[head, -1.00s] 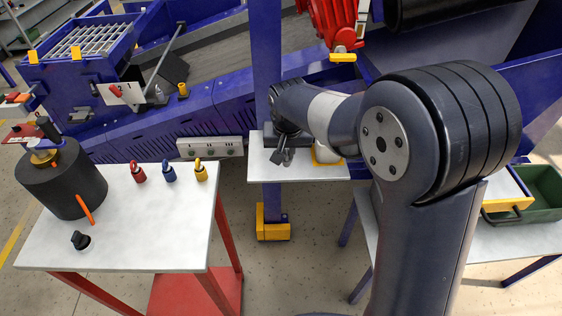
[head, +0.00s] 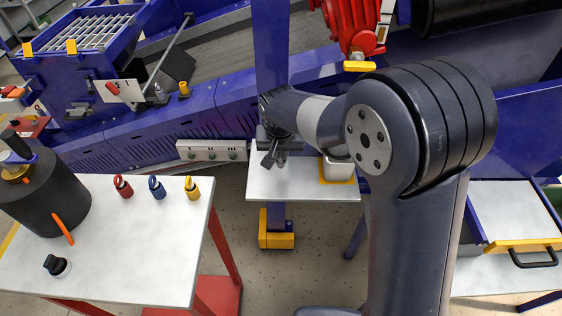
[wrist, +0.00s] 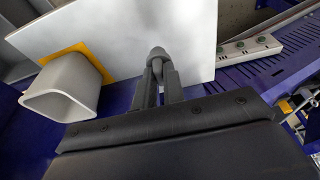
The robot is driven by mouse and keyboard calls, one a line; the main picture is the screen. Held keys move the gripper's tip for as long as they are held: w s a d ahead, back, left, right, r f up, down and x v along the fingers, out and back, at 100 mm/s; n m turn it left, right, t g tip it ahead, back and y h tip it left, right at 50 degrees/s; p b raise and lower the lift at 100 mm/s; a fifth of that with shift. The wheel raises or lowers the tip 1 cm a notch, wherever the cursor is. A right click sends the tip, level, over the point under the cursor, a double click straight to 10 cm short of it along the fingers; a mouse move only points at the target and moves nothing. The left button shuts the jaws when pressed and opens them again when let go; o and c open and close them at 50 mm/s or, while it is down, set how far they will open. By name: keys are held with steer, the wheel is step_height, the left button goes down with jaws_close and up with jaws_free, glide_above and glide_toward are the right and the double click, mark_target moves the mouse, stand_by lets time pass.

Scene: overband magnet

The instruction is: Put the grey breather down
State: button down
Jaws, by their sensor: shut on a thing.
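My gripper (wrist: 160,82) is shut on the grey breather (wrist: 157,53), a small rounded grey piece at the fingertips in the wrist view. In the head view my gripper (head: 270,158) is over the small white table (head: 295,187), left of its middle; the breather cannot be made out there. The wrist view shows the breather against the white table top (wrist: 120,35); whether it touches the top cannot be told. A pale grey open container (head: 338,169) stands on a yellow square (head: 350,181) at the table's right; it also shows in the wrist view (wrist: 62,88).
A blue post (head: 270,60) rises behind the small table. The left table (head: 120,250) carries red, blue and yellow eyed pieces (head: 157,188) and a black cylinder (head: 45,195). A red unit (head: 352,25) hangs above.

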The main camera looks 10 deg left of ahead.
mark_target(280, 158)
steer(key=shift+f, duration=1.8)
steer(key=shift+f, duration=0.1)
steer(key=c, duration=1.5)
jaws_free()
steer(key=v, duration=1.2)
